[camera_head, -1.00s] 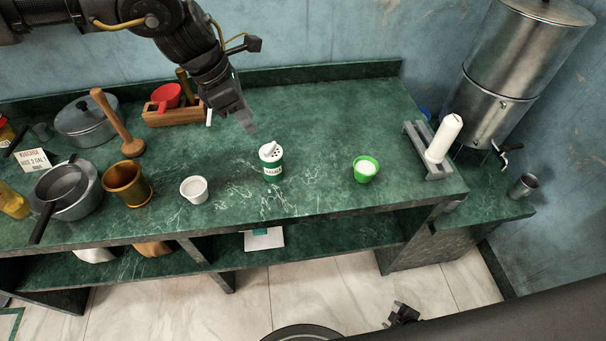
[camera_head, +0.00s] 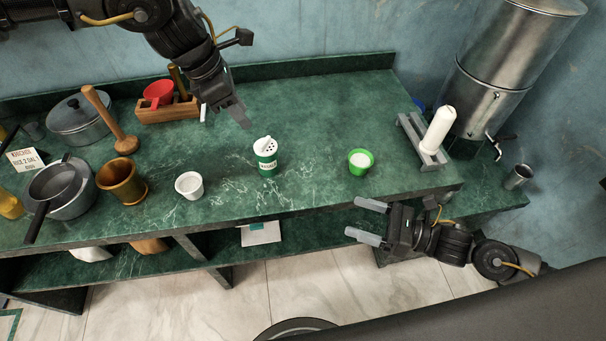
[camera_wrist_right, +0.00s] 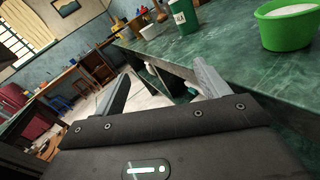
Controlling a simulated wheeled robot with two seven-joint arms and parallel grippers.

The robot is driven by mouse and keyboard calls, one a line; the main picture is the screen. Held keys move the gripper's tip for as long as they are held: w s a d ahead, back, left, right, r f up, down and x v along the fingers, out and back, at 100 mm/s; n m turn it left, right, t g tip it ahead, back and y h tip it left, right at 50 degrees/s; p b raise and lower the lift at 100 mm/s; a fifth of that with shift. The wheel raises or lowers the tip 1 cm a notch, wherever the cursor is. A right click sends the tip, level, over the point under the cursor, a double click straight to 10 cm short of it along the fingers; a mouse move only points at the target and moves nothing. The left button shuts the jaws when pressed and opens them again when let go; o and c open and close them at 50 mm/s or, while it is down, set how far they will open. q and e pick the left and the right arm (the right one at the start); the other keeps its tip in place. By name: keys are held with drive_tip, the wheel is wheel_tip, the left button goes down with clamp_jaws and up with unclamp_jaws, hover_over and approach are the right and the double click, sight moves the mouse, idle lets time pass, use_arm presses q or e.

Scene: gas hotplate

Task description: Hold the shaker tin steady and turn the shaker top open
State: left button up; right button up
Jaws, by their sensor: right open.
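The shaker tin (camera_head: 267,165) stands upright on the green marble counter, green and white with a label. Its white shaker top (camera_head: 265,145) is on it, with dark holes; whether it is open is too small to tell. The tin's body also shows at the top of the right wrist view (camera_wrist_right: 186,17). My left gripper (camera_head: 240,119) hangs above the counter, behind and left of the tin, apart from it; its finger gap is not clear. My right gripper (camera_head: 364,220) is open and empty in front of the counter's edge, to the right of the tin.
A green cup of white contents (camera_head: 360,163) stands right of the tin, a small white cup (camera_head: 189,185) left. A brass mortar (camera_head: 122,180) and pans are further left. A white roll on a rack (camera_head: 437,132) stands right. The counter behind the tin is clear.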

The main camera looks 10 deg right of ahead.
wheel_tip(320, 180, up, 4)
drive_tip(key=w+a+f+n+y, duration=0.1)
drive_tip(key=n, duration=0.1)
drive_tip(key=m+t+h, duration=0.2)
drive_tip(key=t+h, duration=0.1)
approach(276, 161)
drive_tip(key=shift+w+a+r, duration=0.25)
drive_tip(key=shift+a, duration=0.4)
drive_tip(key=shift+w+a+t+h, duration=0.3)
drive_tip(key=shift+w+a, duration=0.15)
drive_tip(key=shift+a, duration=0.05)
drive_tip(key=x, duration=1)
drive_tip(key=shift+w+a+f, duration=0.1)
drive_tip(key=shift+f, duration=0.05)
drive_tip(key=shift+c, duration=0.4)
